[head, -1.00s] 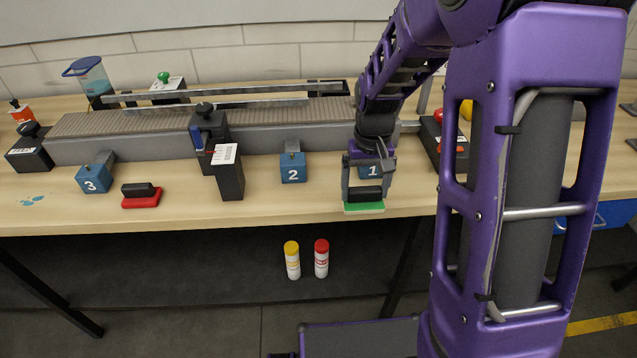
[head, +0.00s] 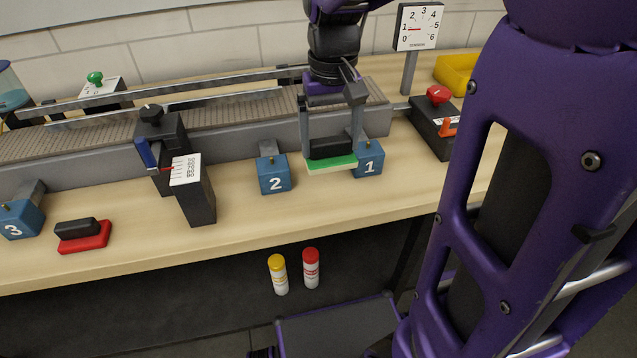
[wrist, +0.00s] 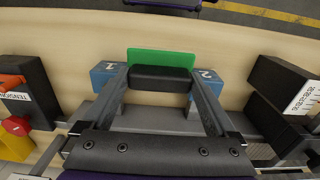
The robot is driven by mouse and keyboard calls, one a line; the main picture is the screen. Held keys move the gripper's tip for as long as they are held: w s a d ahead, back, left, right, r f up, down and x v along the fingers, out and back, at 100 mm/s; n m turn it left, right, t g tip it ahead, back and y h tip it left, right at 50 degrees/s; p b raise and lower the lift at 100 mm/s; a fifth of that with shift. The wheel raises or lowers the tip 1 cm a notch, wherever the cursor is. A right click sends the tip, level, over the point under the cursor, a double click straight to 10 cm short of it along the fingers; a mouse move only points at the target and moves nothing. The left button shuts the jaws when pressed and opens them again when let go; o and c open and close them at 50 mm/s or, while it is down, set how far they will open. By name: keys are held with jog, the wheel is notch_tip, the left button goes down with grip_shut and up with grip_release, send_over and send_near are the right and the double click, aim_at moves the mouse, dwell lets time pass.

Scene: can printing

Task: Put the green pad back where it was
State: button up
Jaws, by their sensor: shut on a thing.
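The green pad (head: 332,164) has a green base and a black handle. My gripper (head: 331,148) is shut on the black handle and holds the pad in front of the conveyor, between blue block 2 (head: 274,174) and blue block 1 (head: 368,159). In the head view the pad overlaps the left edge of block 1. In the wrist view the pad (wrist: 160,60) lies across the ends of the gripper fingers, with blue blocks on both sides. Whether the pad touches the table is hard to tell, but it appears raised.
A red pad with a black handle (head: 84,235) lies at the left, near blue block 3 (head: 20,219). A black box with a white label (head: 193,190) stands left of block 2. A tension dial (head: 418,28) and a red-knobbed box (head: 434,128) stand right. Yellow and red-capped bottles (head: 278,274) stand below.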

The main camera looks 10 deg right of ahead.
aim_at(331, 157)
jog(key=f, duration=0.4)
jog(key=shift+s+b, duration=0.25)
jog(key=shift+b, duration=0.15)
jog(key=shift+f+b, duration=0.6)
jog(key=shift+f, duration=2.2)
jog(key=shift+f, duration=0.15)
jog(key=o, duration=0.9)
jog(key=shift+o, duration=0.2)
notch_tip(331, 157, up, 12)
jog(key=p, duration=0.2)
jog(key=shift+r+p, duration=0.2)
jog(key=shift+p, duration=0.1)
jog(key=shift+w, duration=0.1)
